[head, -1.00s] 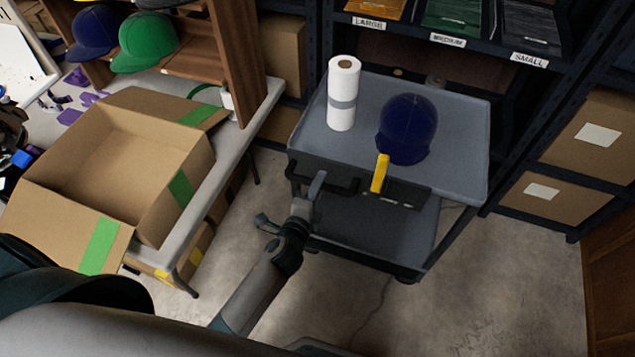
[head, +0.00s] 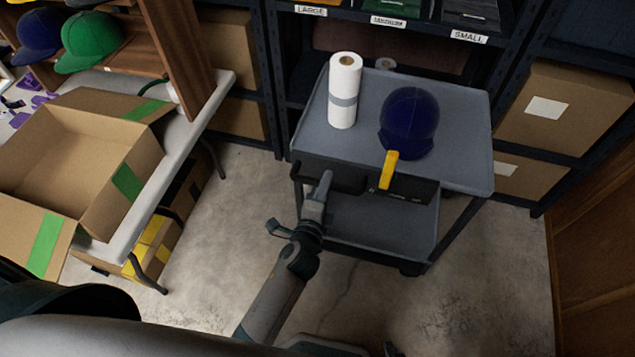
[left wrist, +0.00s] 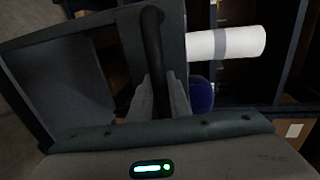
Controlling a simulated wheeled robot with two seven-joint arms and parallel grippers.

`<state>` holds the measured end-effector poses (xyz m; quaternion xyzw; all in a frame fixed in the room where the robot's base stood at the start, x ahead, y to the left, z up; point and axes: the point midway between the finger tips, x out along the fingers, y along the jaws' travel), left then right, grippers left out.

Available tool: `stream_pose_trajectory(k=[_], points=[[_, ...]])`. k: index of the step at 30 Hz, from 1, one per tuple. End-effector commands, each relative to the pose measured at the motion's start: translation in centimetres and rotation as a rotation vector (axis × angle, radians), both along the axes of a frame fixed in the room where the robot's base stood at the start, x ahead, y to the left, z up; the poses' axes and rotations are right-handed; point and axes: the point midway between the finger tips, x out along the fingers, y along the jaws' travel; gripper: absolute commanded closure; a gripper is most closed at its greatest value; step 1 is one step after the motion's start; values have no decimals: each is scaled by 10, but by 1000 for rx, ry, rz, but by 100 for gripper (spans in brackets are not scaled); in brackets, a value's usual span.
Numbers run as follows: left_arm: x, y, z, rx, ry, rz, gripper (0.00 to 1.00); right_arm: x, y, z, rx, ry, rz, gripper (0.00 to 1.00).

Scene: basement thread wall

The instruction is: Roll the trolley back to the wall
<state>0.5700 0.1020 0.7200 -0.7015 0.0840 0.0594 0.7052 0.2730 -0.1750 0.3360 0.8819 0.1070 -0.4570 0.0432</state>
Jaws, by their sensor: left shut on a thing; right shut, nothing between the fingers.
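The grey two-shelf trolley (head: 455,165) stands on the concrete floor in front of the storage rack. My left gripper (head: 323,186) is shut on the dark bar handle (head: 345,183) on the trolley's near side. In the left wrist view the handle (left wrist: 153,50) runs between the fingers (left wrist: 158,100). A white paper roll (head: 344,90) stands upright on the top shelf, with a dark blue cap (head: 409,122) beside it. A yellow object (head: 389,169) hangs at the near edge. My right gripper is not in view.
The rack (head: 388,21) with labelled bins stands behind the trolley. A table (head: 205,107) with an open cardboard box (head: 70,160) is to the left. Boxes (head: 560,110) on shelves and a wooden panel (head: 595,250) are to the right. Floor (head: 225,215) is clear between table and trolley.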

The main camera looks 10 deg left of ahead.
Motion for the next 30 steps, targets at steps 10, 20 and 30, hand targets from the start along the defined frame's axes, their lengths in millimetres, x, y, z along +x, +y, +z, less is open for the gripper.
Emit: stream_pose_trajectory(k=[10, 20, 30], points=[[-1, -11, -1, 1, 2, 0, 100, 7, 7, 5, 11, -24, 2, 100], [-1, -10, -1, 0, 2, 0, 66, 4, 7, 4, 12, -21, 1, 100], [-1, -10, 0, 0, 1, 1, 64, 3, 5, 3, 10, -17, -1, 100]])
